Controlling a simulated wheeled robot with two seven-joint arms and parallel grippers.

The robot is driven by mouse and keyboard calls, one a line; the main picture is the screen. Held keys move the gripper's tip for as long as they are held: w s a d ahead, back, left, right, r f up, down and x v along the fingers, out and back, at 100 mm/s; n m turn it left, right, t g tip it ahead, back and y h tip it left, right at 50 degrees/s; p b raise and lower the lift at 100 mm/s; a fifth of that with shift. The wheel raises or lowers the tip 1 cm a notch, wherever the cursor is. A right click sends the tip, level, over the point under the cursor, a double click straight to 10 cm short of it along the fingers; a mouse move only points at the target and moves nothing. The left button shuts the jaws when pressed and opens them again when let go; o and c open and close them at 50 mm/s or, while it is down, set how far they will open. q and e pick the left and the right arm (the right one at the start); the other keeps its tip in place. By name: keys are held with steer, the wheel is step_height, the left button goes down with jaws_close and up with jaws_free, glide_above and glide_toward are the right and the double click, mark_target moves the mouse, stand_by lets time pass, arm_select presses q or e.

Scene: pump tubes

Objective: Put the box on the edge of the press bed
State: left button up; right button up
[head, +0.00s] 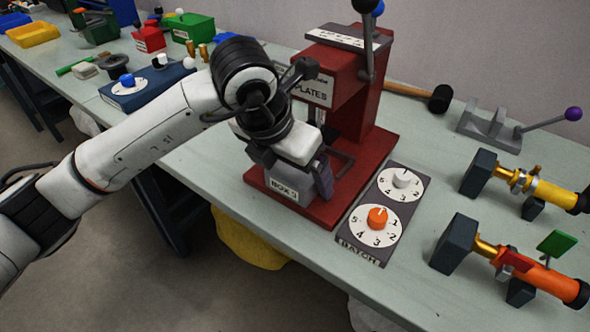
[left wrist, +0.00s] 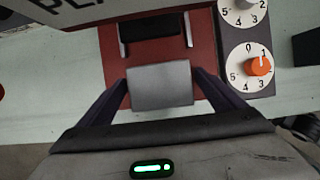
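The press is red, with a "PLATES" sign on its front, and its flat red bed (head: 312,207) lies on the bench in the head view. The bed also shows in the left wrist view (left wrist: 204,112). The grey box (head: 297,186), labelled "BOX 2" or similar, is at the bed's front-left edge; its top shows in the left wrist view (left wrist: 160,84). My left gripper (left wrist: 160,88) has a finger on each side of the box, apparently against it. I cannot tell whether the box rests on the bed. My right gripper is not in view.
A dial panel (head: 381,217) with a white and an orange knob stands right of the bed. Farther right are a grey lever fixture (head: 490,125) and yellow (head: 553,193) and orange (head: 535,277) tubes. A mallet (head: 439,98) lies behind. A blue dial box (head: 148,86) stands at the left.

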arm_select(q)
steer(key=shift+r, duration=0.5)
steer(key=v, duration=1.1)
steer(key=shift+r, duration=0.15)
